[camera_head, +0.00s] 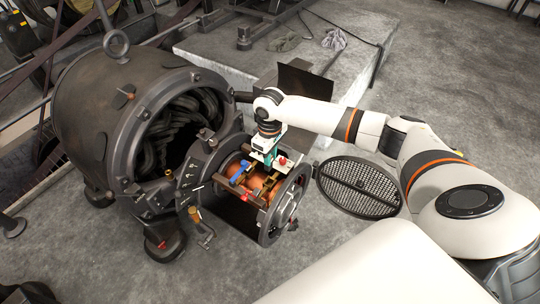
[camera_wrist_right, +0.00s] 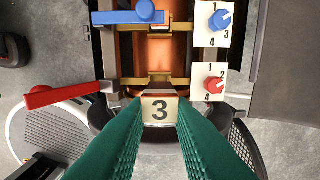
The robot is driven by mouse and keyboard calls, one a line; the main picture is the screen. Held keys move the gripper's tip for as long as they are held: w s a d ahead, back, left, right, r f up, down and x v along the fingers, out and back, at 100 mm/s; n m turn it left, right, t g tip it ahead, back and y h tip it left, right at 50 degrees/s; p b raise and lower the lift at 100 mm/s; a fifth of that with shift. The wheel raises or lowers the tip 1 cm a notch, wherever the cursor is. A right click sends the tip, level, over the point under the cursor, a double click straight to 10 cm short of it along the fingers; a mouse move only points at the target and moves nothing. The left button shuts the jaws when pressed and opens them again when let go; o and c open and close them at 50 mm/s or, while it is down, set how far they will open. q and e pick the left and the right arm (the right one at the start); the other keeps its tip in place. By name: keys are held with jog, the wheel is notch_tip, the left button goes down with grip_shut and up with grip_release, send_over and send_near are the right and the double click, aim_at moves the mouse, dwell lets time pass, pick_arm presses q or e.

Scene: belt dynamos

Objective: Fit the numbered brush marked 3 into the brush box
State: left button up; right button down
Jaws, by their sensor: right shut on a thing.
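My right gripper (camera_head: 269,158) reaches down over the open end of the dynamo, above its copper drum. In the right wrist view its green fingers (camera_wrist_right: 160,118) are shut on a small block, the brush marked 3 (camera_wrist_right: 160,108), its number facing the camera. The copper drum (camera_wrist_right: 158,50) lies beyond the brush, crossed by brass holders (camera_wrist_right: 155,80) that look like the brush boxes. The brush overlaps the near edge of this area; I cannot tell whether it touches a box. My left gripper is not in view.
A blue lever (camera_wrist_right: 130,16) and a red lever (camera_wrist_right: 62,95) stick out at the left. Numbered dials have a blue knob (camera_wrist_right: 221,20) and a red knob (camera_wrist_right: 214,85).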

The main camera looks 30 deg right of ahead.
aim_at(271, 167)
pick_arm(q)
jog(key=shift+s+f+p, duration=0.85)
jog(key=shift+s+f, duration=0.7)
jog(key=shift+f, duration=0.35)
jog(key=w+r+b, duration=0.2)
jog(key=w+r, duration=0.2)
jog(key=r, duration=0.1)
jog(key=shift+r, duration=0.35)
pick_arm(e)
jog(key=shift+s+f, duration=0.15)
jog(key=shift+f, duration=2.75)
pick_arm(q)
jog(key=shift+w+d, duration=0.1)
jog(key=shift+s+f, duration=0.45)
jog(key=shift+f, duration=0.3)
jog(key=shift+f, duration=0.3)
